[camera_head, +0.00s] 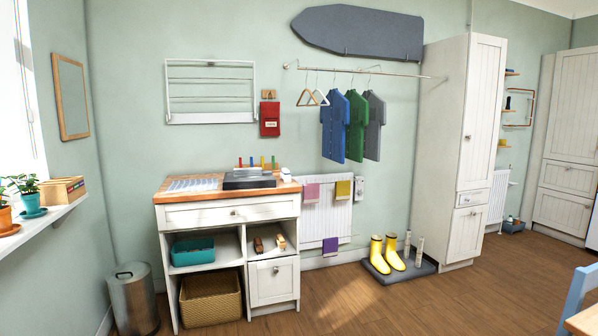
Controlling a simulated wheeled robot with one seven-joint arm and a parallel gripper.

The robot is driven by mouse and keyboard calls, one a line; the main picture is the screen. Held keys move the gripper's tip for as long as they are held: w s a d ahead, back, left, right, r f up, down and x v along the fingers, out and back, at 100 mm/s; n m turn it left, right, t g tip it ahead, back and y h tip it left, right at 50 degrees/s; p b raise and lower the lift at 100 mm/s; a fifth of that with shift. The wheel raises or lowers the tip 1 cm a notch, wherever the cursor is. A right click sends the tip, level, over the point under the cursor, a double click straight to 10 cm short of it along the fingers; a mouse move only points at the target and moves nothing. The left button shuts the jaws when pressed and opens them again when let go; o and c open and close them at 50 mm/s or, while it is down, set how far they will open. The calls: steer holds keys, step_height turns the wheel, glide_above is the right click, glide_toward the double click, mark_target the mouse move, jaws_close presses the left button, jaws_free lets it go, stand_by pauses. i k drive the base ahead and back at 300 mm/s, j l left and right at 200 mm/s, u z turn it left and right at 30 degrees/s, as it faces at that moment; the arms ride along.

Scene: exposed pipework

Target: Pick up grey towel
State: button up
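I cannot make out a clear grey towel. Small cloths hang on the white radiator (316,220): a pink one (311,192) at upper left, a yellow one (342,190) at upper right and a purple one (330,246) low down. A small pale grey item (359,188) is at the radiator's right end; it is too small to tell if it is cloth. A pale striped flat item (193,184) lies on the wooden worktop (176,197). My gripper is not in view.
A white cabinet (231,214) stands left of the radiator. Yellow boots (386,254) on a dark mat (409,270) stand in front of the wall. A steel bin (134,300) is at lower left. A blue chair (580,290) is at lower right. The middle floor is clear.

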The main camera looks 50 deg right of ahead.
mark_target(250, 172)
steer(key=z, duration=1.8)
steer(key=i+j+u, duration=0.1)
steer(key=u, duration=1.45)
steer(key=i+z, duration=0.45)
steer(key=i+j+z, duration=0.1)
steer(key=i+z, duration=0.3)
steer(key=i, duration=0.25)
steer(key=i+j+z, duration=0.3)
steer(key=i+z, duration=0.15)
steer(key=i+l+z, duration=0.3)
steer(key=i+z, duration=0.2)
steer(key=i, duration=0.25)
steer(key=i+z, duration=0.5)
steer(key=i, duration=0.25)
steer(key=i+j+z, duration=0.45)
steer(key=i, duration=0.3)
steer(key=i+l+z, duration=0.2)
steer(key=i+z, duration=0.2)
steer(key=i, duration=0.5)
steer(key=i+z, duration=0.4)
steer(key=i, duration=0.5)
steer(key=i+u, duration=0.15)
steer(key=u, duration=1.75)
